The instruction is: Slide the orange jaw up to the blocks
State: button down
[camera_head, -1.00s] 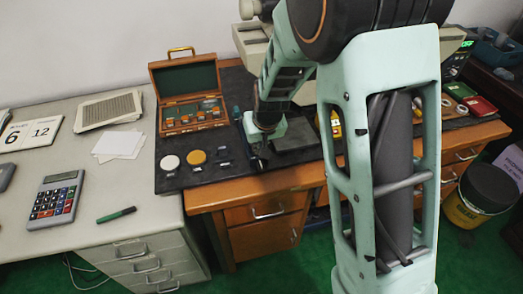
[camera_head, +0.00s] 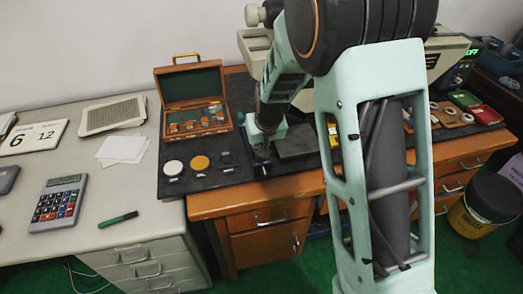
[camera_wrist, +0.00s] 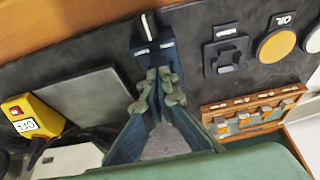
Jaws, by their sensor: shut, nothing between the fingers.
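My gripper (camera_wrist: 160,88) is shut with nothing between its fingers. In the wrist view its fingertips are at the near end of a dark blue fixture (camera_wrist: 154,55) with pale marks and a black-and-white end piece; I cannot tell whether they touch it. In the head view my gripper (camera_head: 261,160) is low over the black mat, mostly hidden by my wrist. A dark holder with small grey blocks (camera_wrist: 228,50) lies beside the fixture. An open wooden case (camera_wrist: 212,109) holds several orange-and-metal pieces (camera_wrist: 243,119). I cannot make out a separate orange jaw.
A yellow disc (camera_head: 200,162) and a white disc (camera_head: 173,168) lie on the mat (camera_head: 215,183) left of my gripper. A dark grey plate (camera_wrist: 85,100) and a yellow switch box (camera_wrist: 33,115) are on the other side. A calculator (camera_head: 58,202) sits on the pale desk.

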jog(key=shift+w+a, duration=0.25)
jog(key=shift+w, duration=0.65)
jog(key=shift+w+a, duration=0.25)
jog(key=shift+w, duration=0.65)
jog(key=shift+s, duration=0.1)
jog(key=shift+s+d+b, duration=0.3)
jog(key=shift+s, duration=0.55)
jog(key=p+v, duration=0.2)
jog(key=v, duration=0.2)
jog(key=shift+w+a+r, duration=0.1)
jog(key=shift+w+r, duration=0.05)
jog(key=shift+w, duration=0.05)
